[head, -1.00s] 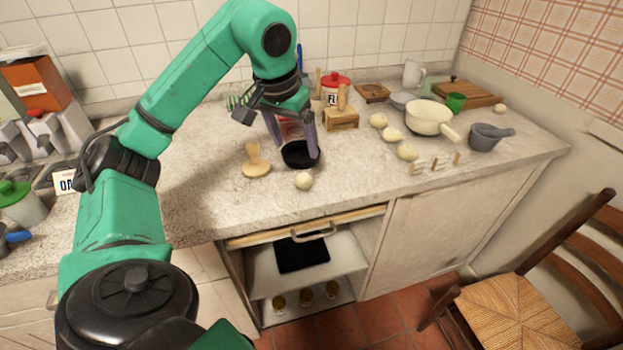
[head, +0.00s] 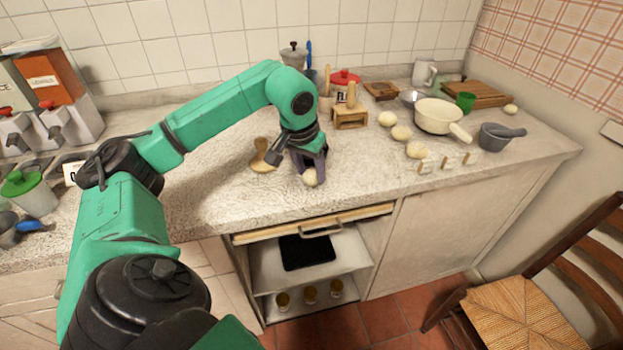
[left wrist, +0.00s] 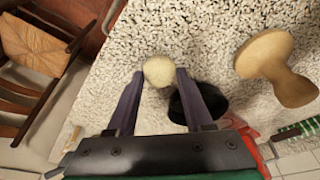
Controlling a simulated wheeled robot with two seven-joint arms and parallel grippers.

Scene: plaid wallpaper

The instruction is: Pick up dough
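A small pale dough ball (head: 310,177) lies near the front edge of the speckled counter (head: 225,205). My left gripper (head: 309,168) is low over the counter at this ball. In the left wrist view the ball (left wrist: 158,71) sits between the tips of my open left fingers (left wrist: 160,74), with a thin gap showing on each side. More pale dough-like lumps lie to the right: one at the back (head: 387,118), one in the middle (head: 401,132) and one nearer the front (head: 417,150). My right gripper does not show.
A wooden stamp-like tool (head: 262,160) stands left of my gripper; it also shows in the left wrist view (left wrist: 272,68). A black bowl (left wrist: 190,106) is close beside the fingers. A wooden block stand (head: 350,118), cream pan (head: 436,115) and grey mortar (head: 494,138) are further right.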

